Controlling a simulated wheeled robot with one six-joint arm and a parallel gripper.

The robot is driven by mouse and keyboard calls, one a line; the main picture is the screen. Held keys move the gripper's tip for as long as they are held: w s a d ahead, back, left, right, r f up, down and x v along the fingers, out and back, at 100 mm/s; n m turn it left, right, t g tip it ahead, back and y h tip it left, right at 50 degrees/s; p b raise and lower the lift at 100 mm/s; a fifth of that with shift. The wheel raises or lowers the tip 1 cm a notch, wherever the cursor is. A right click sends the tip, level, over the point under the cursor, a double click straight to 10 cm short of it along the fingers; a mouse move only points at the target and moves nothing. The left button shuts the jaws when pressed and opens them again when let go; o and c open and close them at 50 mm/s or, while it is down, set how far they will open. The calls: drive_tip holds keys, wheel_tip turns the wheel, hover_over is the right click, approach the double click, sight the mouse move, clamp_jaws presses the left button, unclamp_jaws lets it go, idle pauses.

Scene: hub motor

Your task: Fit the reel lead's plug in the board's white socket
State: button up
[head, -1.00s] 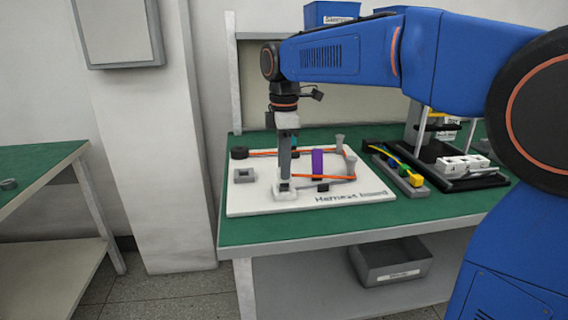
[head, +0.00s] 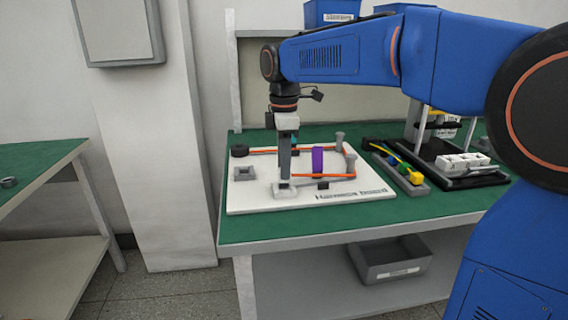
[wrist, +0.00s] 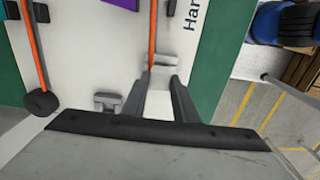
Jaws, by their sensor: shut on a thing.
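The orange reel lead (head: 330,176) runs around the white harness board (head: 250,203) and ends at my gripper (head: 284,183) near the board's front. In the wrist view the lead (wrist: 153,35) comes down to a pale block (wrist: 164,61) just beyond my fingertips. My gripper (wrist: 158,92) points down, shut on the plug, which is mostly hidden between the fingers. A white block (head: 284,192), seemingly the socket, sits at the fingertips on the board. I cannot tell whether the plug is seated in it.
A grey square holder (head: 244,173) and a black round piece (head: 239,151) stand on the board's left. A purple block (head: 318,160) and grey posts (head: 339,142) are to the right.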

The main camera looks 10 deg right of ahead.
drive_tip(key=shift+f, duration=0.85)
idle(0.4)
drive_tip(key=o, duration=1.1)
drive_tip(key=shift+o, duration=0.2)
wheel_tip(320, 180, up, 17)
drive_tip(key=s+d+f+m+t, duration=0.2)
drive_tip(key=s+d+f+m, duration=0.6)
drive_tip(key=s+d+f, duration=0.3)
drive_tip(key=s+d+f+m+t, duration=0.1)
drive_tip(key=s+d+f+m, duration=0.2)
drive_tip(key=s+f+m, duration=0.2)
drive_tip(key=s+d+f+m+t, duration=0.1)
drive_tip(key=s+d+f+m, duration=0.3)
drive_tip(key=s+f, duration=0.7)
wheel_tip(320, 180, down, 2)
drive_tip(key=shift+s+f+m+t, duration=0.1)
drive_tip(key=shift+s+m+t, duration=0.1)
drive_tip(key=shift+m+t, duration=0.25)
